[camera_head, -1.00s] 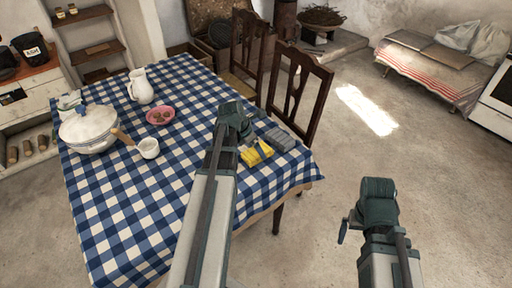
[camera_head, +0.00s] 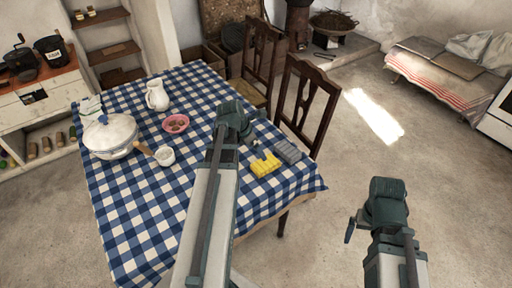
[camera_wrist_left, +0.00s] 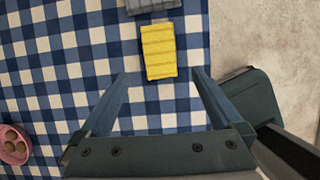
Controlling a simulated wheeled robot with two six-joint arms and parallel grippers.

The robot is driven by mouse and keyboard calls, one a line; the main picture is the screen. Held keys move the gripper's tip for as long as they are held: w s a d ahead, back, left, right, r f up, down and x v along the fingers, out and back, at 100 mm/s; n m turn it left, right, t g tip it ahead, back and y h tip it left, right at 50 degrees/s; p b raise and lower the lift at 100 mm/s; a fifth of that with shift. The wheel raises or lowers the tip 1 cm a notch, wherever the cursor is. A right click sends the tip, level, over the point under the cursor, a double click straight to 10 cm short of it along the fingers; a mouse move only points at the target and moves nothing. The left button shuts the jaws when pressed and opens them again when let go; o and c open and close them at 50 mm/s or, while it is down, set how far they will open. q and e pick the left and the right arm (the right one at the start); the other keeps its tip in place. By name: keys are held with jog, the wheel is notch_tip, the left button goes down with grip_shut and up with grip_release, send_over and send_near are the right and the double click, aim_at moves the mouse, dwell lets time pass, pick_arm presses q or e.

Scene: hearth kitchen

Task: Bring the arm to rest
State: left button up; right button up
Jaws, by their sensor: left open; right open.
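My left arm reaches over the table, its gripper (camera_head: 257,128) above the checked cloth. In the left wrist view the two fingers of the left gripper (camera_wrist_left: 161,76) are spread apart with nothing held between them. A yellow ridged block (camera_wrist_left: 158,51) lies flat on the cloth just beyond the fingertips; it also shows in the head view (camera_head: 265,165). My right gripper (camera_head: 352,226) is out over the bare floor, right of the table. It is open, with no object seen at it; its fingers are partly hidden.
The table (camera_head: 140,225) also carries a grey block (camera_head: 287,150), a pink bowl (camera_head: 176,123), a white pitcher (camera_head: 157,96), a cup (camera_head: 165,156) and a lidded pot (camera_head: 110,136). Wooden chairs (camera_head: 307,105) stand at its far right edge. The floor at right is clear.

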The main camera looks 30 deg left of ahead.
aim_at(265, 163)
pick_arm(q)
jog(key=shift+f, duration=0.1)
jog(key=b+x, duration=1.1)
jog(key=x, duration=0.1)
jog(key=shift+f, duration=0.1)
